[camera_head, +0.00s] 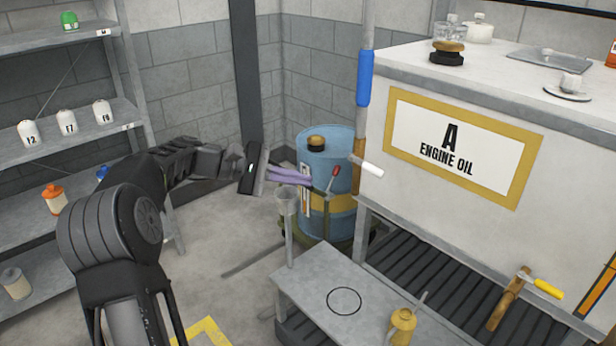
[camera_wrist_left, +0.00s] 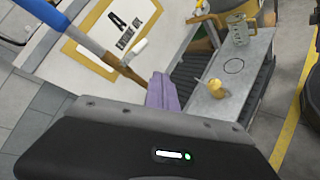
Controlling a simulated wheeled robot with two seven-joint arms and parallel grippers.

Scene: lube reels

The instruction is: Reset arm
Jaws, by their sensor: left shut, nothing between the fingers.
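My left gripper (camera_head: 306,177) reaches in from the left in the head view, its purple fingers closed together and empty. The fingers point right, in front of a blue drum (camera_head: 325,222) with a yellow band and close to a red-tipped lever. In the left wrist view, the closed purple fingers (camera_wrist_left: 163,92) stand out in front of the dark gripper body. My right gripper is not in view.
A tank labelled A ENGINE OIL (camera_head: 450,149) stands at the right. A grey bench (camera_head: 315,287) with a drawn circle holds a yellow oil can (camera_head: 402,325). Shelves (camera_head: 75,128) with bottles line the left.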

